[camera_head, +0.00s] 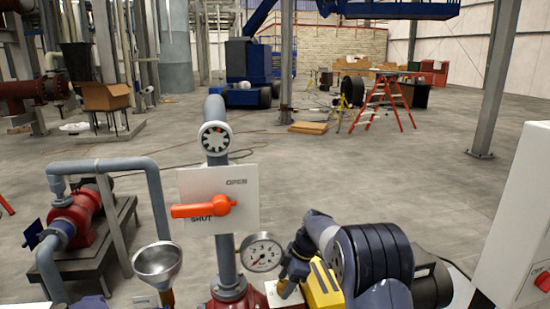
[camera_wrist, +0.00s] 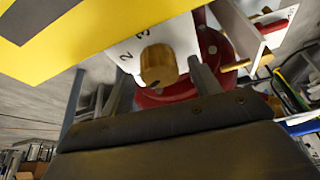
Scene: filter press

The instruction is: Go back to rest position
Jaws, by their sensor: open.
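My gripper (camera_wrist: 160,82) is open in the wrist view, with its two grey fingers spread to either side of a brass knob (camera_wrist: 158,68). The knob is on a white plate (camera_wrist: 185,38) marked 2 and 3; I cannot tell if the fingers touch it. In the head view my arm reaches in from the lower right, and the gripper (camera_head: 288,283) is partly hidden beside a yellow and black block (camera_head: 322,287). An orange lever (camera_head: 203,209) lies about level on a white plate (camera_head: 243,198) marked OPEN and SHUT.
A pressure gauge (camera_head: 260,252) sits left of my gripper, close by. A steel funnel (camera_head: 157,264), a grey vertical pipe (camera_head: 226,258) and a red pump (camera_head: 74,218) stand further left. A white cabinet (camera_head: 520,225) is at the right. The floor beyond is mostly open.

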